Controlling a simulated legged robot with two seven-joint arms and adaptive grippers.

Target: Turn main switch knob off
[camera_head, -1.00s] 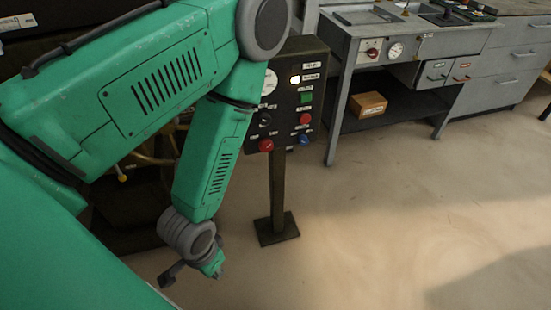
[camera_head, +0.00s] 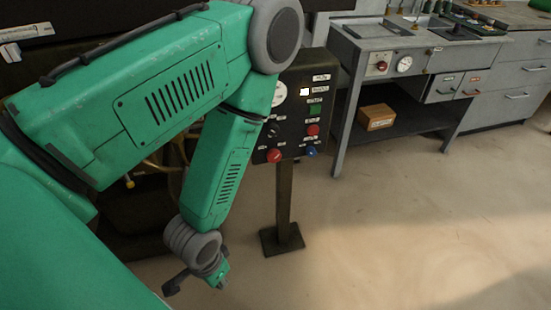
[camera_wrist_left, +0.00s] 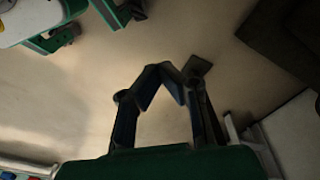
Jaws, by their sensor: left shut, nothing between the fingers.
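A dark control panel (camera_head: 290,140) on a post stands just right of my left arm in the head view. It carries a red knob (camera_head: 274,155), a green button (camera_head: 315,110), a red button (camera_head: 312,130), a blue knob (camera_head: 311,151) and a lit white lamp (camera_head: 304,91). Its left edge and a dark control are partly hidden by my arm. A red rotary knob (camera_head: 381,66) sits on the grey bench behind. The labels are too small to read. My left gripper (camera_head: 222,280) hangs low, left of the post, apart from the panel. In the wrist view its fingers (camera_wrist_left: 162,72) are shut and empty.
The post's square base (camera_head: 282,239) stands on the floor near my gripper. The grey bench (camera_head: 350,110) with a gauge and a cardboard box (camera_head: 376,117) on its shelf is at the back. The floor (camera_head: 400,230) at right is clear.

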